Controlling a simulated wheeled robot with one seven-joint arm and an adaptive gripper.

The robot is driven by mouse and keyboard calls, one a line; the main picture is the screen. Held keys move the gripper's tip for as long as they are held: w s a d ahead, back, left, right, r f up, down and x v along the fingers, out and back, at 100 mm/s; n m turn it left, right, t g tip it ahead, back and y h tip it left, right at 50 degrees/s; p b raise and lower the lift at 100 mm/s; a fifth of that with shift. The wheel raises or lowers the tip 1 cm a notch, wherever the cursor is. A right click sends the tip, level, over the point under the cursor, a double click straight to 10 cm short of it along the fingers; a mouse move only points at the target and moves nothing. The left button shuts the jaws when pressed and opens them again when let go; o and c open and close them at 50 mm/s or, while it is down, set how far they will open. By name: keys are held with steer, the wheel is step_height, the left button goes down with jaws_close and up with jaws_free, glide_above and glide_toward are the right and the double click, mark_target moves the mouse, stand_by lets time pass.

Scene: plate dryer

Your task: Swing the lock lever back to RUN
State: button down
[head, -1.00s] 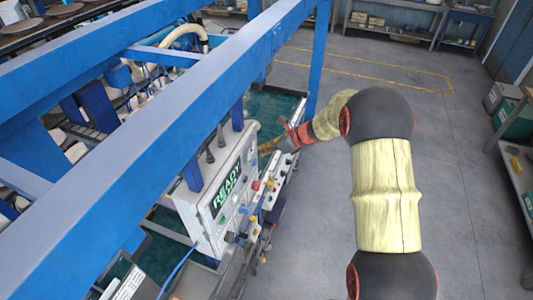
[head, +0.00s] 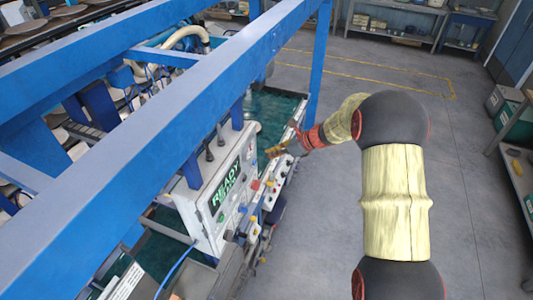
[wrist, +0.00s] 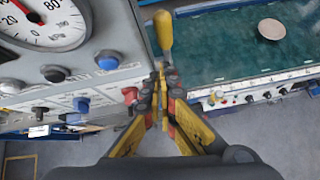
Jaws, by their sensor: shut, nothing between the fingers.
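A lever with a yellow grip (wrist: 163,32), which looks like the lock lever, stands at the right edge of the grey control panel (wrist: 95,35) in the wrist view. My gripper (wrist: 161,78) is shut and empty, its fingertips just below the lever's lower end in the picture. I cannot tell whether they touch it. The RUN marking cannot be read. In the head view my gripper (head: 272,152) is beside the right side of the panel with the READY display (head: 226,186); the lever cannot be made out there.
The panel carries a dial gauge (wrist: 45,22), a blue button (wrist: 108,60), black knobs and a red knob (wrist: 130,95) close left of my fingers. A green surface (wrist: 215,50) with a round plate (wrist: 271,29) lies beyond. Blue frame beams (head: 170,115) cross the head view.

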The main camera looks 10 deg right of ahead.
step_height(320, 180, up, 9)
steer(key=s+d+b, duration=0.1)
steer(key=shift+r, duration=0.2)
steer(key=shift+d, duration=0.1)
stand_by(0.4)
steer(key=s+a+f+n+h+b, duration=0.1)
steer(key=s+f+n+h+b, duration=0.1)
steer(key=s+f+n+b, duration=0.3)
steer(key=s+a+f+n+h+b, duration=0.1)
steer(key=s+f+n+h+b, duration=0.2)
steer(key=s+n+b, duration=1)
steer(key=s+a+f+n+h+b, duration=0.1)
steer(key=s+f+n+b, duration=0.8)
steer(key=s, duration=1.2)
steer(key=shift+s+a+f+h+b, duration=0.2)
steer(key=shift+s+h+b, duration=0.25)
steer(key=shift+h, duration=0.35)
